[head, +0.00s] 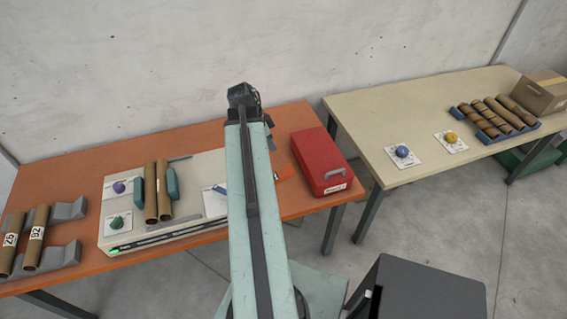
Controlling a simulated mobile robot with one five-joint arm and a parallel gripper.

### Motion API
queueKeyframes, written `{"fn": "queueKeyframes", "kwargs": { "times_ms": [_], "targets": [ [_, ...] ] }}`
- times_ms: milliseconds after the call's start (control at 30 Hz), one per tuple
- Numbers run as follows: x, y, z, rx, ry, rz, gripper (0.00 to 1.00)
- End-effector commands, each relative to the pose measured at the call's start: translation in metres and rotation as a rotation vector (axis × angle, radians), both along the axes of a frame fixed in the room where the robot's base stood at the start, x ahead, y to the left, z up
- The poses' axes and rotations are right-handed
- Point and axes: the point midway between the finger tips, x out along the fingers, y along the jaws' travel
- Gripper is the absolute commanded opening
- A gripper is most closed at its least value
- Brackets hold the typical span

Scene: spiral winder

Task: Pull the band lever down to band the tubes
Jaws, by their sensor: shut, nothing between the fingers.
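The winder (185,236) is a pale flat machine on the orange table at the left. Two brown tubes (158,192) lie side by side on it, between two teal side pieces (171,183). At its right, a small blue lever (221,190) sits on a white plate (209,208); it seems to be the band lever, and my arm covers the plate's right side. My pale teal arm rises through the middle of the view. My gripper is hidden behind the arm, so I cannot see its fingers or its distance from the lever.
Purple (119,187) and green (114,223) knobs are on the winder. A grey rack (68,210) with numbered tubes stands left. A red box (323,162) stands right. The beige table (380,115) holds blue and yellow knobs, a tube tray and a cardboard box (541,92).

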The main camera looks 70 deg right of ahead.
Motion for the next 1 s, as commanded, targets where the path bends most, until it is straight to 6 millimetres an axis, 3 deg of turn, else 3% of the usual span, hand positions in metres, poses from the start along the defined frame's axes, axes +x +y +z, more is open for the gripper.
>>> {"fn": "queueKeyframes", "kwargs": {
  "times_ms": [267, 800, 1000],
  "targets": [
    [-0.004, -0.004, -0.024, 0.001, 0.0, 0.002, 0.0],
    [-0.032, -0.027, -0.127, 0.001, -0.001, 0.004, 0.0],
    [-0.036, -0.03, -0.133, 0.001, 0.0, 0.005, 0.0]
  ]
}}
